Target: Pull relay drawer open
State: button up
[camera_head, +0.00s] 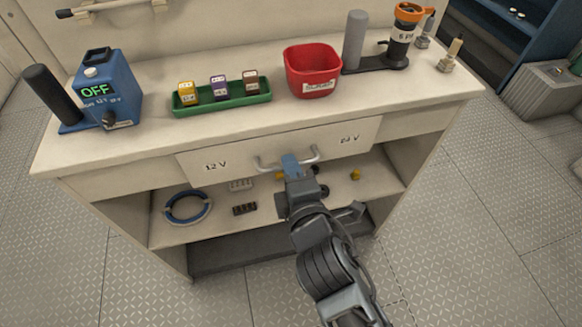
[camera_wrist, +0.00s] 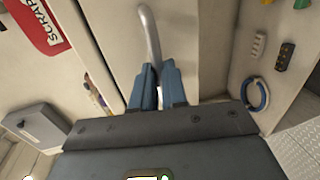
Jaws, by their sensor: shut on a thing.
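The relay drawer (camera_head: 235,160) is a wide cream front under the counter top, marked "12 V" on its left and a second voltage label on its right. Its curved metal handle (camera_head: 308,156) sits at the middle. In the wrist view, the handle (camera_wrist: 150,35) runs down between the two fingers (camera_wrist: 158,82), with the drawer front (camera_wrist: 182,40) behind. The drawer front looks close to the cabinet; I cannot tell whether it stands out slightly.
On the counter are a blue device reading "OFF" (camera_head: 108,92), a green tray (camera_head: 218,101) with three small relays, a red scrap bin (camera_head: 312,72) and an orange-topped holder (camera_head: 400,38). The shelf below holds a blue cable coil (camera_head: 187,207) and small parts. Floor in front is open.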

grip_shut()
jog(key=shift+s, duration=0.1)
jog(key=f+v, duration=0.1)
jog(key=v, duration=0.7)
jog(key=f+b+v, duration=0.1)
jog(key=f+v, duration=0.1)
jog(key=v, duration=0.7)
jog(key=shift+s+d+f, duration=0.2)
jog(key=shift+s+f, duration=0.15)
jog(key=shift+s, duration=0.05)
jog(key=o, duration=0.6)
grip_release()
jog(key=shift+c, duration=0.2)
